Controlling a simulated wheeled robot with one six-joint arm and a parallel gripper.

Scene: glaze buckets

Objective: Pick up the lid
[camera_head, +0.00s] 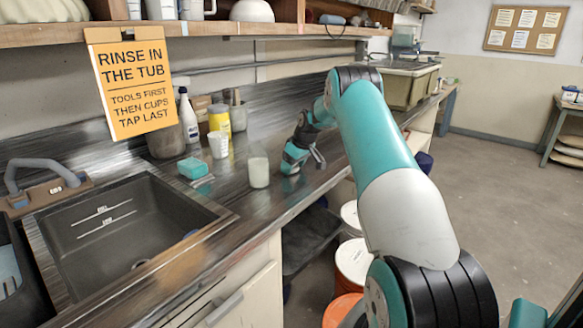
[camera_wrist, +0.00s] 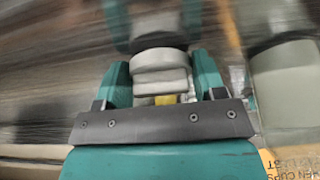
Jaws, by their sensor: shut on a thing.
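My gripper (camera_wrist: 161,68) is shut on a small round pale grey-white thing, which looks like the lid (camera_wrist: 160,60), with one teal finger on each side of it. In the head view my gripper (camera_head: 297,160) is low over the counter, just right of a pale frosted jar (camera_head: 259,172). The lid cannot be made out there. The jar also shows at the right edge of the wrist view (camera_wrist: 285,85), apart from the fingers. The wrist view is blurred, so I cannot tell whether the lid touches the counter.
The dark counter (camera_head: 225,190) holds a white cup (camera_head: 218,145), a teal sponge (camera_head: 193,168), a yellow container (camera_head: 219,120) and a spray bottle (camera_head: 188,117) behind. A sink (camera_head: 130,225) lies left. Buckets (camera_head: 353,262) stand below the front edge. A shelf (camera_head: 220,32) hangs above.

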